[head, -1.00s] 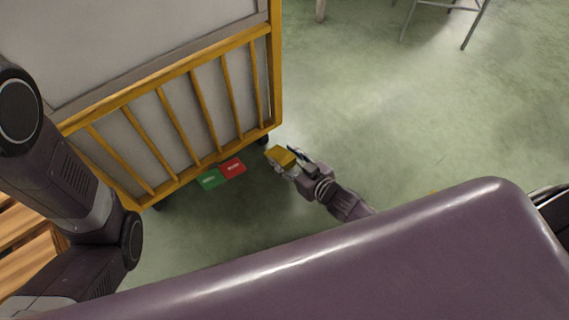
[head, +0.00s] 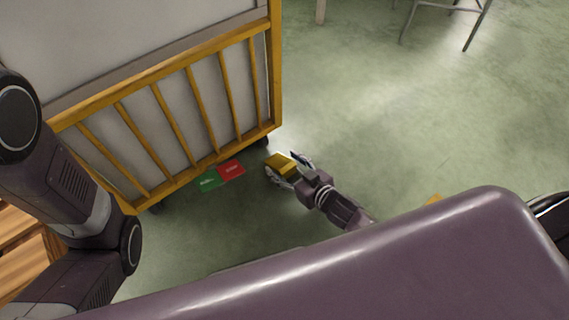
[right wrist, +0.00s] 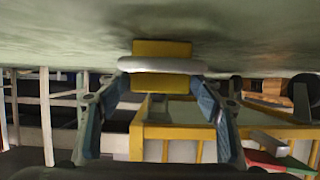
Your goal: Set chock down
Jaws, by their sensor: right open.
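The yellow chock (head: 281,162) is on or just above the green floor, near the corner of the yellow-framed cart (head: 276,75). My right gripper (head: 286,168) is open around the chock, with a gap at its right finger. In the right wrist view the chock (right wrist: 162,48) shows ahead of the spread fingers (right wrist: 162,90), with a pale band across it. Whether a finger still touches it, I cannot tell. My left arm comes in at the left, but its gripper is out of view.
A green card (head: 208,181) and a red card (head: 231,170) lie on the floor by the cart's lower rail. A wooden slatted thing (head: 25,250) is at the lower left. A yellow object (head: 434,199) peeks out at the right.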

